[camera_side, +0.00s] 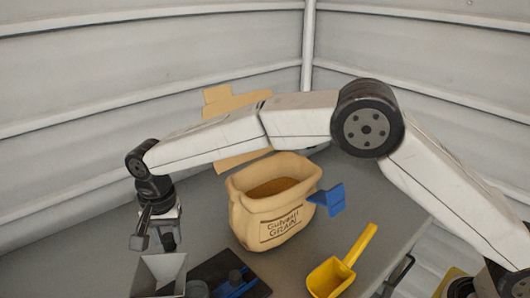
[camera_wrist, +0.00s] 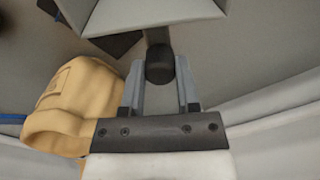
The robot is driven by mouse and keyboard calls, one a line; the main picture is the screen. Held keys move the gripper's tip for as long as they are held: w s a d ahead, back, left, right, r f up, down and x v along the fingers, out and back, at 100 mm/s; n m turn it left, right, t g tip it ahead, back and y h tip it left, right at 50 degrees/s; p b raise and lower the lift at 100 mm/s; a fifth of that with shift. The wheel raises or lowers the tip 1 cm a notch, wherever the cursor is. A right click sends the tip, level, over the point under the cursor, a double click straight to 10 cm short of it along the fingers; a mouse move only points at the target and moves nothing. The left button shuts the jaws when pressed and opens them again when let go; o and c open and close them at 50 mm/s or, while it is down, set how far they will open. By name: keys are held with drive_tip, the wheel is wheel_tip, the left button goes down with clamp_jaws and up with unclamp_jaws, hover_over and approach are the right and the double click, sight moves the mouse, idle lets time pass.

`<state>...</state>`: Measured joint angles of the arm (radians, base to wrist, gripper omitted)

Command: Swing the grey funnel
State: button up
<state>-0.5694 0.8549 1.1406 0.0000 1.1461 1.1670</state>
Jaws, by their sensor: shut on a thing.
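The grey funnel (camera_side: 160,272) is at the lower left of the side view, cut off by the bottom edge. Part of its pale grey body (camera_wrist: 155,12) shows at the top of the wrist view. A dark rounded handle (camera_wrist: 160,70) extends from it between my fingers. My gripper (camera_wrist: 161,75) is shut on this handle. In the side view my gripper (camera_side: 156,240) points down just above the funnel. The funnel's lower end is out of view.
An open grain sack (camera_side: 270,228) stands on the grey table, right of my gripper. A blue scoop (camera_side: 328,199) sticks out at its right side. A yellow scoop (camera_side: 335,275) lies in front. A dark tray (camera_side: 215,268) with a blue item (camera_side: 236,283) is beside the funnel. Cardboard (camera_side: 222,103) is behind.

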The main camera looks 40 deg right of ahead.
drive_tip(key=shift+n, duration=3.4)
drive_tip(key=o, duration=0.9)
drive_tip(key=shift+r, duration=0.15)
drive_tip(key=shift+r, duration=3.35)
